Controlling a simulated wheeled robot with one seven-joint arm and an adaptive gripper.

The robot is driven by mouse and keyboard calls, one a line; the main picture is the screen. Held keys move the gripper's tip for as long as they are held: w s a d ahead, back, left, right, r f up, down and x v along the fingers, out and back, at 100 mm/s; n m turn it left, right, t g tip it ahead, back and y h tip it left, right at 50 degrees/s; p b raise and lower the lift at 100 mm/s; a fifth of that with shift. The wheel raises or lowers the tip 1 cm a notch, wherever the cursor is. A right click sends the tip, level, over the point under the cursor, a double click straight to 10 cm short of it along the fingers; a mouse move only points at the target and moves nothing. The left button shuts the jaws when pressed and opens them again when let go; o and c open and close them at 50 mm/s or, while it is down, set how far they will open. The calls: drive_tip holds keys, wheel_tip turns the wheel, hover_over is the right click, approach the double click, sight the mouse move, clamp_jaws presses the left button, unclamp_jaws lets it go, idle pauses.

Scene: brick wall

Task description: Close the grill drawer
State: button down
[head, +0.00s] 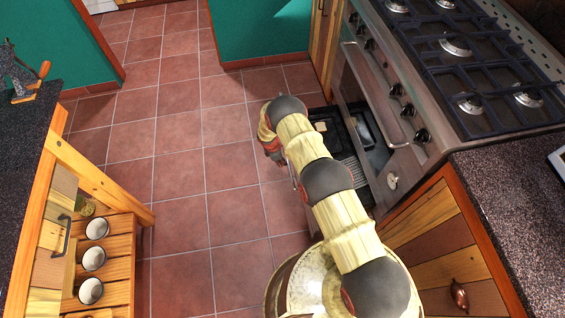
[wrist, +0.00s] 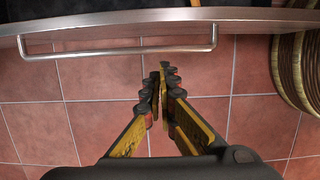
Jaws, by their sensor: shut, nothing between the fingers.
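The grill drawer (head: 338,137) is pulled out low on the stove's front in the head view, with dark trays or racks inside it. My arm hides part of the drawer and its front. In the wrist view, the drawer's metal front edge (wrist: 150,18) crosses the top, with a thin bar handle (wrist: 130,50) below it. My gripper (wrist: 160,73) is shut and empty. Its fingertips appear just below the handle in the wrist view, apart from it in the picture. In the head view, my gripper is at the drawer's outer side, with its fingertips hidden.
The stove (head: 375,75) stands above the drawer, with several burners on top. A wooden cabinet (head: 440,240) with a dark counter adjoins it. A counter unit with shelves holding cups (head: 95,229) stands at the left. The tiled floor (head: 185,160) between them is clear.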

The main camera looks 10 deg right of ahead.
drive_tip(key=d+f+b, duration=0.1)
drive_tip(key=f, duration=0.1)
drive_tip(key=d+f+b, duration=0.1)
drive_tip(key=d+f, duration=0.1)
drive_tip(key=d+f+b, duration=0.1)
drive_tip(key=f, duration=0.1)
drive_tip(key=shift+d, duration=0.7)
